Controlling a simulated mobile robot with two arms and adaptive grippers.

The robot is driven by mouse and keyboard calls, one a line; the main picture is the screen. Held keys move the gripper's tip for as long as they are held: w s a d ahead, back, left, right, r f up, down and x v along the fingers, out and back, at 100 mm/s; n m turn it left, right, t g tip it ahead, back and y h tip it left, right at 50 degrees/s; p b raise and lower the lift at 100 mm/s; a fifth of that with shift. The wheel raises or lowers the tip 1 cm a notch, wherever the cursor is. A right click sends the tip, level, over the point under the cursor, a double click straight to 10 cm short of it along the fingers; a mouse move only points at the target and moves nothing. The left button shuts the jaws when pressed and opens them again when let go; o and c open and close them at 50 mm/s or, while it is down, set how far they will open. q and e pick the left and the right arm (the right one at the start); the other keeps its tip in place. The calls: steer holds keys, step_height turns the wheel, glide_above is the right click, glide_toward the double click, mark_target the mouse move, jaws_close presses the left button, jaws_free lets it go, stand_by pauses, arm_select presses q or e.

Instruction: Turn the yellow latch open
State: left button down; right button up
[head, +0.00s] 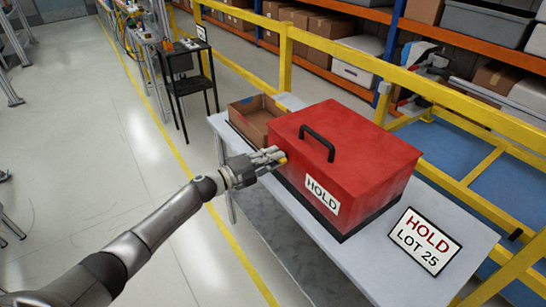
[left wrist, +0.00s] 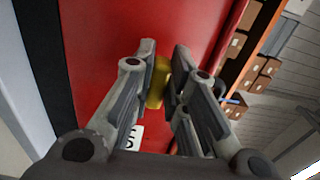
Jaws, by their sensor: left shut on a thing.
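A red box (head: 350,160) with a black top handle (head: 317,142) and a white HOLD label stands on a grey table (head: 465,235). The yellow latch (head: 283,161) is on the box's left side, mostly hidden by my left gripper in the head view. It also shows in the left wrist view (left wrist: 158,82), upright against the red face between the fingers. My left gripper (head: 276,156) reaches in from the left and is shut on the latch; its fingers also show in the left wrist view (left wrist: 163,75). My right gripper is not in view.
A HOLD LOT 25 sign (head: 426,240) lies on the table's right part. An open cardboard box (head: 256,117) sits behind the red box. Yellow railing (head: 340,62) runs behind the table.

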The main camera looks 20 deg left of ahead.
arm_select(q)
steer(key=c, duration=1.4)
jaws_free()
steer(key=shift+c, duration=0.2)
steer(key=v, duration=1.2)
steer(key=shift+a, duration=0.1)
